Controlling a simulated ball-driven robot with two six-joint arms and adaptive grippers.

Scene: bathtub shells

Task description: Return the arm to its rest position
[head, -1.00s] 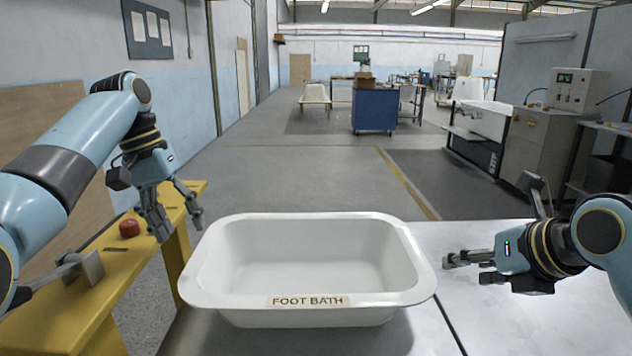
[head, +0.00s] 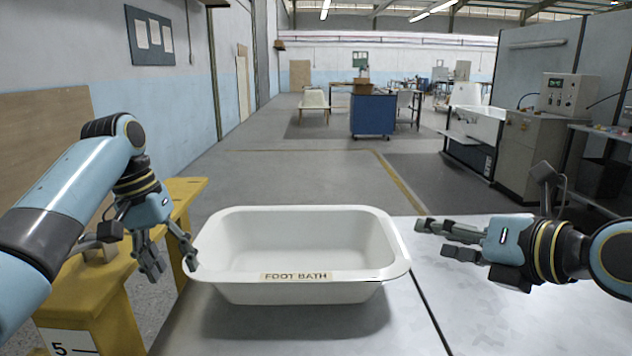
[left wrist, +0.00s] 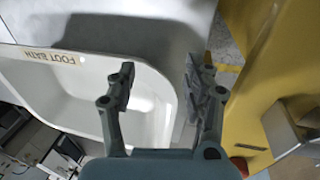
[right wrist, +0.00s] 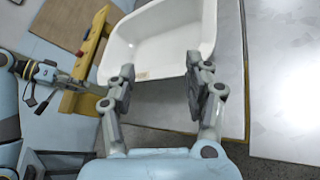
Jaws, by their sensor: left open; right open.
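My left gripper (head: 168,258) is open and empty at the left end of the white foot bath (head: 318,292). In the head view its right finger overlaps the tub's left rim; I cannot tell whether they touch. My right gripper (head: 432,240) is open and empty, to the right of the tub over the metal table. In the left wrist view the open fingers (left wrist: 160,85) hang beside the tub's end (left wrist: 90,85). In the right wrist view the open fingers (right wrist: 158,85) point towards the tub (right wrist: 160,50), which is empty and upright, labelled "FOOT BATH".
The metal table (head: 480,300) carries the tub and has bare room at the right. A yellow stand (head: 95,300) is on the left, close to my left arm. A blue cabinet (head: 373,115) and a grey control box (head: 568,97) are further back.

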